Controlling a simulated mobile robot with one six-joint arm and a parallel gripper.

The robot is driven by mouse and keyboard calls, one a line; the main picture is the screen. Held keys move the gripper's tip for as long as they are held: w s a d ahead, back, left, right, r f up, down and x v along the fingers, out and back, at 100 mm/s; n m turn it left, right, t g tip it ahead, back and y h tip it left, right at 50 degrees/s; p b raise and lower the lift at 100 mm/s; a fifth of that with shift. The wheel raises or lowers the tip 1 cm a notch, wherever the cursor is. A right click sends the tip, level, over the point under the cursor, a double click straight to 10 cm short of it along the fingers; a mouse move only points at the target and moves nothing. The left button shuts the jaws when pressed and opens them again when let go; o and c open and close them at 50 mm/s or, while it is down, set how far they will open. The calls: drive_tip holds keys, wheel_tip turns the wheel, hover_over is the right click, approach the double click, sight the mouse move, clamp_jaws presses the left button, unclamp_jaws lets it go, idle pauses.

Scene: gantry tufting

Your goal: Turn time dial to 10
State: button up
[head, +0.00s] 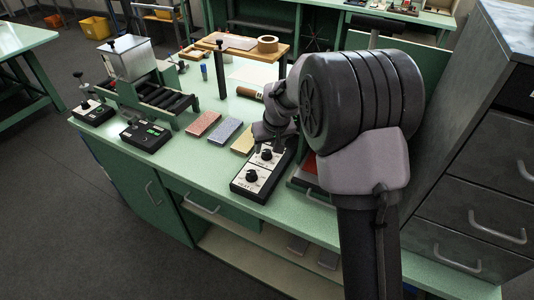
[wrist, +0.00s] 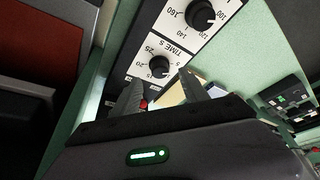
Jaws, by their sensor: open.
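A black control box with white dial plates (head: 240,184) stands near the bench's front edge; it also shows in the wrist view (wrist: 122,72). Its time dial (wrist: 158,66) is a black knob on a plate marked "TIME S", with 15, 20 and 25 readable. The knob's pointer setting is too small to read. A second knob, the heat dial (wrist: 200,14), sits beyond it, with marks from 100 to 160. My gripper (wrist: 162,79) is open, its fingertips spread on either side of the time dial's near side. Whether they touch it cannot be told. In the head view my gripper (head: 268,140) is over the box's far end.
A small red part (wrist: 143,103) shows between my fingers. A red-topped green fixture (head: 309,163) stands close right of the box. Coloured pads (head: 203,124) lie to its left, with black control units (head: 146,135) farther left. A grey drawer cabinet (head: 480,150) stands at right.

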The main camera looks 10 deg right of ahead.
sight(267, 152)
drive_tip(key=shift+b+x, duration=0.35)
drive_tip(key=shift+x, duration=1.45)
clamp_jaws()
